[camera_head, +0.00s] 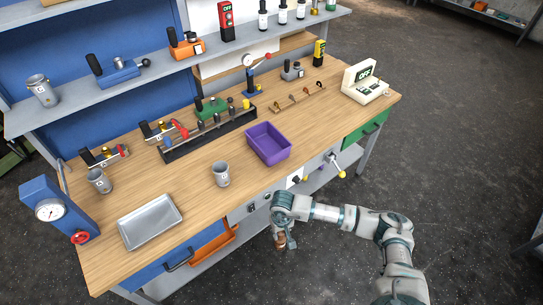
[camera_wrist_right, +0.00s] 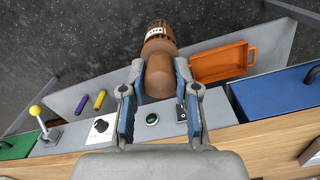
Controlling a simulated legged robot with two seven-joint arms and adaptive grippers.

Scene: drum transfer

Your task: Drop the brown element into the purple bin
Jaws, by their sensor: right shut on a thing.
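The brown element (camera_head: 281,241) hangs in my right gripper (camera_head: 284,232) in front of the bench's front edge, below the table top. In the right wrist view, the brown element (camera_wrist_right: 158,50) is a rounded brown drum with a ribbed cap and a white label. The fingers of my right gripper (camera_wrist_right: 158,80) are shut around its sides. The purple bin (camera_head: 275,160) stands on the table near the front edge, up and to the left of the gripper in the head view, and looks empty. My left gripper is out of view.
A grey cup (camera_head: 221,174) stands left of the bin, and a metal tray (camera_head: 150,221) lies farther left. A black rack (camera_head: 211,135) is behind the bin. A yellow-knobbed lever (camera_head: 337,166) sticks out at the bench front. An orange tray (camera_wrist_right: 222,63) sits below the bench.

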